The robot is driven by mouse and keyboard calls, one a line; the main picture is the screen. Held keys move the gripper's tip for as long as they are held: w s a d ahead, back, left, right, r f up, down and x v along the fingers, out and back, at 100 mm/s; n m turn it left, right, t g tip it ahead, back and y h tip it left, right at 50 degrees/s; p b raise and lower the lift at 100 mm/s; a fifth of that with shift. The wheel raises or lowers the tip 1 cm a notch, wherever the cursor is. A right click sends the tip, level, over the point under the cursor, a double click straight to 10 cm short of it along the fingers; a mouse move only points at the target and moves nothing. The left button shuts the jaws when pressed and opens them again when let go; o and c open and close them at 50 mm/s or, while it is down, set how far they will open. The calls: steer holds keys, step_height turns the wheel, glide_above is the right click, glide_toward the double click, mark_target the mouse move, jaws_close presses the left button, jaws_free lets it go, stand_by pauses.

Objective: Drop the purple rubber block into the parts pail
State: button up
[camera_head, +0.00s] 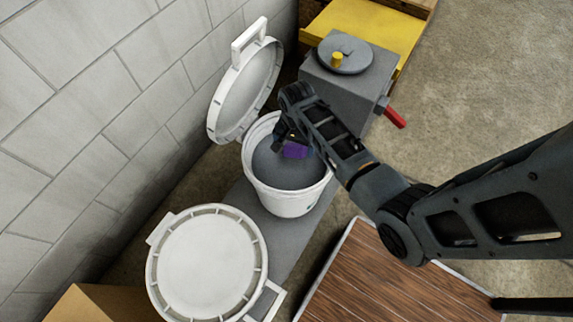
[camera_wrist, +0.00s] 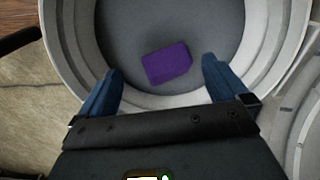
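The purple rubber block (camera_head: 296,151) shows within the mouth of the open white pail (camera_head: 289,201), against its grey inside. In the wrist view the block (camera_wrist: 167,63) lies beyond my fingertips, with a gap to the blue fingers on both sides. I cannot tell for sure whether it rests on the pail's bottom. My gripper (camera_head: 284,136) is over the pail's mouth, fingers spread and empty. The wrist view also shows my gripper (camera_wrist: 160,66) open, with the pail's rim (camera_wrist: 58,50) around it. The pail's lid (camera_head: 245,92) stands raised on its far side.
A second white pail with its lid shut (camera_head: 207,264) stands at the near left. A grey box (camera_head: 347,84) with a round top and a red handle (camera_head: 396,117) stands behind the open pail. A brown wooden surface (camera_head: 385,285) lies at the front. A block wall (camera_head: 100,100) closes the left.

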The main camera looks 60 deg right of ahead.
step_height(320, 180, up, 8)
stand_by(0.6)
steer(key=shift+f, duration=0.2)
